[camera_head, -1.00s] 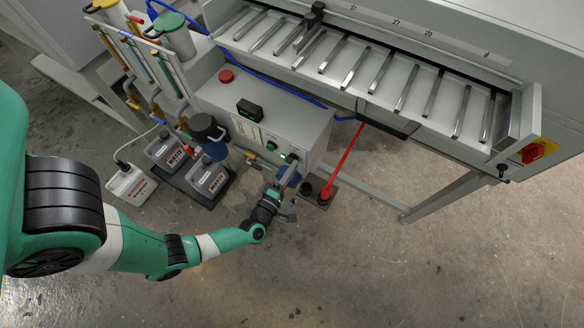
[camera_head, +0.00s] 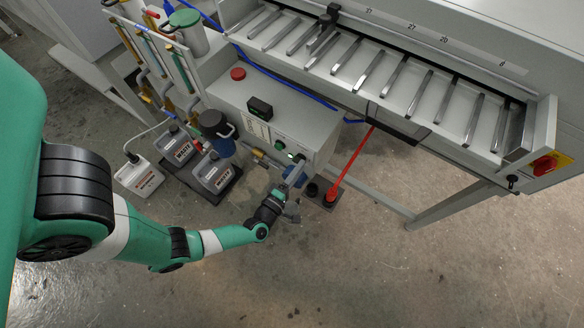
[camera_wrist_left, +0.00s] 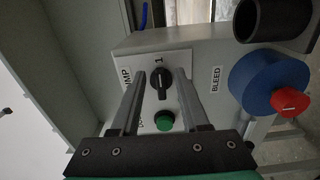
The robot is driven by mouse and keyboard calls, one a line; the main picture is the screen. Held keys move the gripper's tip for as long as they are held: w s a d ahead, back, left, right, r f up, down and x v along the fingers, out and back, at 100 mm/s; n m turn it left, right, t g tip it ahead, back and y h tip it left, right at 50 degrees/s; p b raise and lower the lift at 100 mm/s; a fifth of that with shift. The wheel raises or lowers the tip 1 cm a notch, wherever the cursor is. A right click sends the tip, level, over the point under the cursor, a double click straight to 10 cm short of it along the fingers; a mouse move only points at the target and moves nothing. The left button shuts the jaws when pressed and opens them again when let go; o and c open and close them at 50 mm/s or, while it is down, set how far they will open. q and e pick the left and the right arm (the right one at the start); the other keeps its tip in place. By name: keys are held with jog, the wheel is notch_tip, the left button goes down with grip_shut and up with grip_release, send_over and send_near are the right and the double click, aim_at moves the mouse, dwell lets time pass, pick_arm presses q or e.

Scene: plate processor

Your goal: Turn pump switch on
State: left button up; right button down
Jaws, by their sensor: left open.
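The pump switch is a black rotary knob (camera_wrist_left: 160,83) on a pale plate of the grey control box (camera_head: 265,112). In the left wrist view a "1" is printed above it and a partly covered "PUMP" label is to its left. My left gripper (camera_wrist_left: 161,75) is open, with one finger on each side of the knob. I cannot tell whether the fingers touch it. In the head view the gripper (camera_head: 297,168) is at the box's front face and hides the knob. A green button (camera_wrist_left: 164,122) sits below the knob, between the fingers. My right gripper is not in view.
A blue valve with a red cap (camera_wrist_left: 291,101) and a black cylinder (camera_wrist_left: 272,18) stand right of the plate. A red pole (camera_head: 350,164) rises beside the gripper. Waste canisters (camera_head: 215,174) stand to the left. The floor in front is clear.

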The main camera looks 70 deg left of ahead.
pick_arm(q)
jog(key=p+v, duration=0.2)
jog(key=v, duration=0.9)
jog(key=shift+s+p, duration=0.2)
jog(key=shift+p, duration=0.1)
